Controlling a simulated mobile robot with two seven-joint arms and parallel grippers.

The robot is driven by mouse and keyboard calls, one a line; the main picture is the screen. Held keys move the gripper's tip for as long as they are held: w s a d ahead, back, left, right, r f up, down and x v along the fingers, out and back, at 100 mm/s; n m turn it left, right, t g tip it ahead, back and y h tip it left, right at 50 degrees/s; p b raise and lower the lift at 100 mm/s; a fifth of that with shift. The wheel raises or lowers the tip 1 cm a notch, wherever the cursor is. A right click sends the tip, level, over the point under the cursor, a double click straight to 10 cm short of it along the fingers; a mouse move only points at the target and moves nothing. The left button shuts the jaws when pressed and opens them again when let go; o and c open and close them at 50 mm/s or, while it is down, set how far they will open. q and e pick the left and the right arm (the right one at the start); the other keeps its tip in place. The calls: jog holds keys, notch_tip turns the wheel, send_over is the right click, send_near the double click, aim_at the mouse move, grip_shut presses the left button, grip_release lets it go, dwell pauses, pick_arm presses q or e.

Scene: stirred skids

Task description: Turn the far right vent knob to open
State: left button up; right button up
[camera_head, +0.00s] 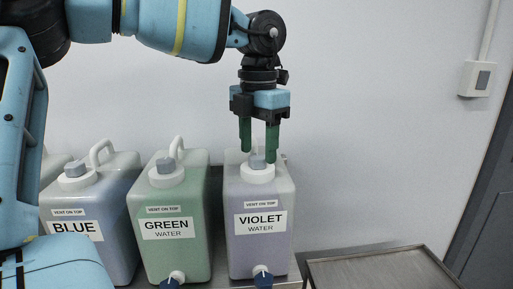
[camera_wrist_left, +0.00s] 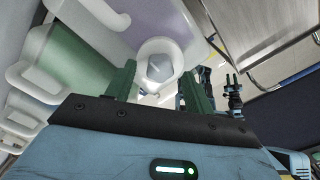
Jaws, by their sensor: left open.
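The far right vent knob (camera_head: 257,161) is a small grey knob on the white cap of the violet water jug (camera_head: 260,239). My left gripper (camera_head: 258,156) points straight down over this cap, with its two green fingers apart. In the head view the fingertips are at about the height of the knob, one to each side. In the left wrist view the knob (camera_wrist_left: 160,68) shows between the two open fingers (camera_wrist_left: 157,85), with a gap on both sides. I cannot tell any touch.
The green water jug (camera_head: 170,215) and the blue water jug (camera_head: 100,200) stand in a row to the left, with similar caps and handles. A metal tray (camera_head: 380,270) is at the lower right. A wall switch (camera_head: 478,78) is far right. The wall behind is bare.

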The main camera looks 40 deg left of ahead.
pick_arm(q)
jog(key=shift+f, duration=0.75)
jog(key=c, duration=1)
